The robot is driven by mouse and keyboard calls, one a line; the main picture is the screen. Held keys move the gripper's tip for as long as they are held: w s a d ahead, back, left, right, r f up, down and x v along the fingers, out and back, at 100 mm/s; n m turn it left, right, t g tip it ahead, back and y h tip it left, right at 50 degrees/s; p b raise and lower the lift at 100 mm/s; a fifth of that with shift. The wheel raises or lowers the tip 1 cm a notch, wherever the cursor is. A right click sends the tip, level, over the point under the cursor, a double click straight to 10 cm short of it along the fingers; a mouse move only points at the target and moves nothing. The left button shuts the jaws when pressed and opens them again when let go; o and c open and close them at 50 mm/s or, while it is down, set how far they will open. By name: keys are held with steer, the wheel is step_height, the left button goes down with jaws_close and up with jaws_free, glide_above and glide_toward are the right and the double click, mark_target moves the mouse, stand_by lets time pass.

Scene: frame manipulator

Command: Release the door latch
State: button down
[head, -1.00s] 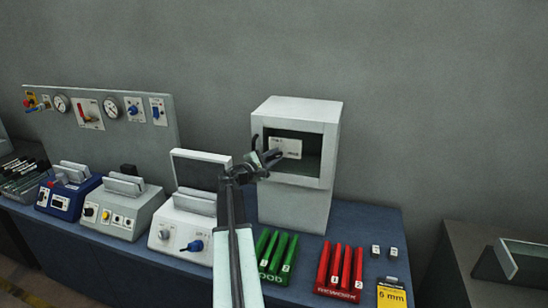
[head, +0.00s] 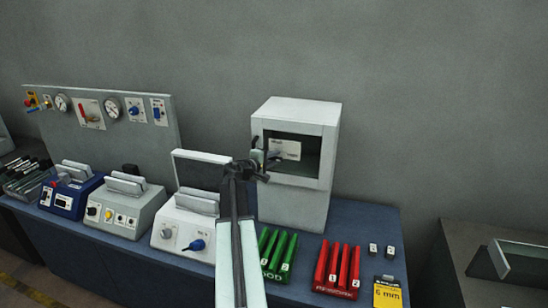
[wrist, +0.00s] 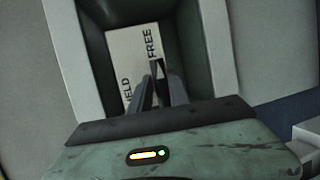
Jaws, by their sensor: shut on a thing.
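A pale upright box (head: 292,205) with a dark square opening stands on the bench in the head view. Inside the opening is a white plate (head: 285,149). In the wrist view this plate (wrist: 134,62) carries the words FREE on the right and, partly covered, what reads as HELD on the left. My gripper (head: 264,163) is at the left part of the opening. In the wrist view my gripper (wrist: 158,78) has its fingers close together in front of the plate, shut on a small dark part, apparently the latch lever, mostly hidden between the fingers.
The opening's pale frame (wrist: 215,45) stands close on both sides of my gripper. Left on the bench are a white device with a raised lid (head: 190,232) and other devices. In front are green (head: 278,250) and red tubes (head: 338,266) in racks.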

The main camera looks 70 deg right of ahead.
stand_by(0.4)
steer(key=c, duration=1.3)
jaws_free()
steer(key=shift+o, duration=0.2)
steer(key=p+v, duration=0.1)
steer(key=v, duration=0.6)
steer(key=shift+a, duration=0.4)
steer(key=shift+w, duration=0.15)
